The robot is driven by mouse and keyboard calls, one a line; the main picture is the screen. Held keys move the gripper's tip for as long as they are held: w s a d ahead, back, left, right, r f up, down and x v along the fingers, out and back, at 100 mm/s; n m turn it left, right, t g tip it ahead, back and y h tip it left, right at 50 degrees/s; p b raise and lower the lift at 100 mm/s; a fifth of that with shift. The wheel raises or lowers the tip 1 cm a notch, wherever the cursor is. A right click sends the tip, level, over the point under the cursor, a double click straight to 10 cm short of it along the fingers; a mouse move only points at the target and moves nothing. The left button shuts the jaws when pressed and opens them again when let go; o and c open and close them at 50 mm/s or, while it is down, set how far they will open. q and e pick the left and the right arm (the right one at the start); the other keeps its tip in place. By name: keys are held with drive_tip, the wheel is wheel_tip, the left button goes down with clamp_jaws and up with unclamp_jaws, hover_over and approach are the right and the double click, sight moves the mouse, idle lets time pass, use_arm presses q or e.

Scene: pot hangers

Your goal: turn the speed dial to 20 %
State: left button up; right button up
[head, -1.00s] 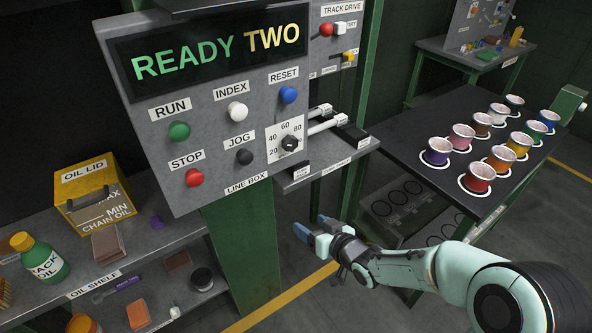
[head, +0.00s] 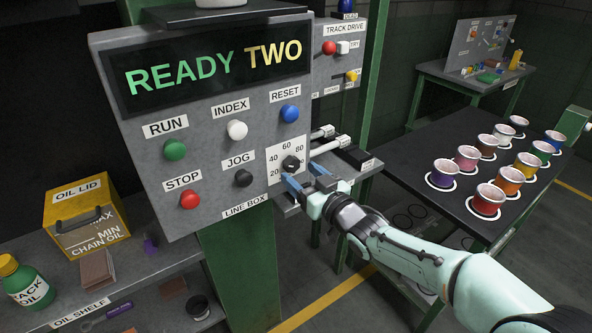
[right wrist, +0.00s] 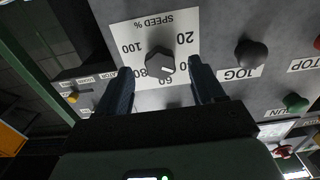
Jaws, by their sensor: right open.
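The speed dial (head: 291,164) is a dark knob on a white scale plate at the lower right of the grey line box. In the right wrist view the knob (right wrist: 158,62) appears upside down, with a small white mark on it; I cannot tell exactly which number it points to. My right gripper (head: 304,180) is open just in front of the dial, slightly below it in the head view. In the right wrist view its two dark fingers (right wrist: 161,72) stand on either side of the knob, with visible gaps. My left gripper is out of view.
The black JOG button (head: 243,178) and blue RESET button (head: 289,114) are near the dial. A small ledge with white levers (head: 330,146) juts out right of the box.

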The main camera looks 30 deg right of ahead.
sight(295, 167)
drive_tip(key=shift+w+a, duration=0.1)
drive_tip(key=shift+w, duration=1.45)
drive_tip(key=shift+c, duration=0.3)
drive_tip(key=c, duration=1)
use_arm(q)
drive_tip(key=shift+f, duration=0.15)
use_arm(e)
drive_tip(key=shift+f, duration=0.1)
drive_tip(key=n+b, duration=0.2)
drive_tip(key=shift+n+b, duration=0.3)
drive_tip(key=shift+n, duration=0.1)
drive_tip(key=n+b, duration=0.4)
drive_tip(key=n, duration=0.2)
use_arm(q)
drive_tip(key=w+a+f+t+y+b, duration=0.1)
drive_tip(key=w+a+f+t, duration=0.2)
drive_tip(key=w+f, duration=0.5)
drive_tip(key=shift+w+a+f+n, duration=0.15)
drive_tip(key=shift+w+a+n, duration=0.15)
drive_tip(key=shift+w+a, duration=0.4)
use_arm(e)
drive_tip(key=shift+d+r+n, duration=0.1)
drive_tip(key=shift+n, duration=0.75)
drive_tip(key=shift+d+r+n, duration=0.1)
drive_tip(key=shift+n, duration=0.75)
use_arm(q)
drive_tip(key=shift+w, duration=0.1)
